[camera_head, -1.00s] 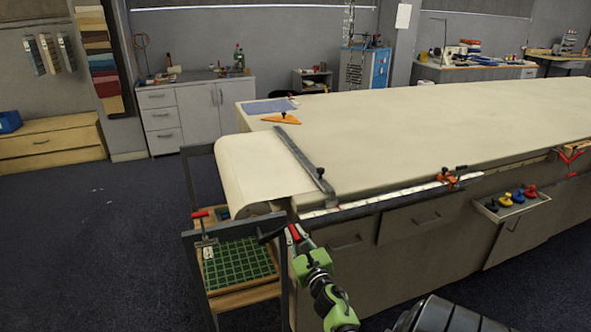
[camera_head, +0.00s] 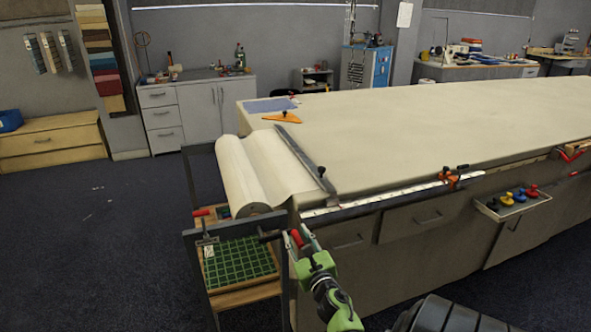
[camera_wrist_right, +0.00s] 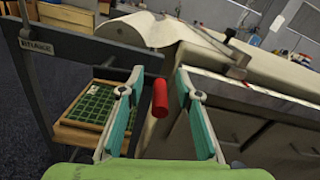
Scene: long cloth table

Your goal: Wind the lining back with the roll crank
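The cream lining roll (camera_head: 240,180) lies across the dark rack at the table's left end. Its cloth dips, then runs up onto the table under a dark bar (camera_head: 303,160). The roll also shows in the right wrist view (camera_wrist_right: 142,26). The crank's red handle (camera_head: 297,238) sits at the rack's near right side. My right gripper (camera_head: 307,236) is at the handle. In the right wrist view, the red handle (camera_wrist_right: 160,97) stands between the two teal fingers of my right gripper (camera_wrist_right: 159,85), with gaps on both sides. My left gripper is not in view.
The rack (camera_head: 188,245) holds a green gridded board (camera_head: 238,262) on a wooden shelf below the roll. Another red handle (camera_head: 201,213) is on its left side. The table front (camera_head: 355,265) is close to my right arm. The floor at left is clear.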

